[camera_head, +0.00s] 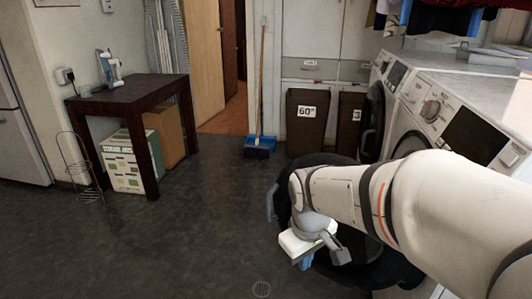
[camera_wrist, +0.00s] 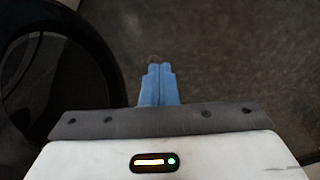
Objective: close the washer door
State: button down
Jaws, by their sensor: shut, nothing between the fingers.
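The near white washer (camera_head: 462,128) stands at the right with its control panel facing the room. Its round dark door (camera_head: 322,159) is swung open into the room, and my arm covers much of it. A grey handle-like edge (camera_head: 270,203) shows at the door's left side. My gripper (camera_head: 305,264) points down in front of the door, low over the floor. Its blue fingers (camera_wrist: 158,70) are together and empty in the wrist view. The dark curved rim of the door (camera_wrist: 95,50) lies left of the fingers there, apart from them. The door hinge is hidden.
A second washer (camera_head: 391,72) stands behind the near one. Two dark bins (camera_head: 306,125) and a broom with a blue dustpan (camera_head: 260,143) stand at the back. A dark table (camera_head: 130,90) with boxes below is at the left. The floor between is clear.

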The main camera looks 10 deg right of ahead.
aim_at(287, 178)
jog(key=w+a+r+n+h+p, duration=0.1)
jog(key=w+r+n+p, duration=0.2)
jog(key=w+n+p, duration=0.35)
jog(key=w+a+r+n+p, duration=0.1)
jog(key=w+r+n+p, duration=0.25)
jog(key=w+n, duration=0.6)
jog(key=w+a+r+n+h+p, duration=0.1)
jog(key=w+r+n+p, duration=0.3)
jog(key=w, duration=0.6)
jog(key=shift+n+t, duration=0.3)
jog(key=shift+n, duration=0.4)
jog(key=w+d+f, duration=0.1)
jog(key=f, duration=0.2)
jog(key=w+d+f+b, duration=0.1)
jog(key=w+d+f, duration=0.1)
jog(key=f, duration=0.2)
jog(key=w+d+f+b, duration=0.1)
jog(key=f, duration=0.2)
jog(key=shift+w+d+f, duration=0.25)
jog(key=shift+d, duration=0.1)
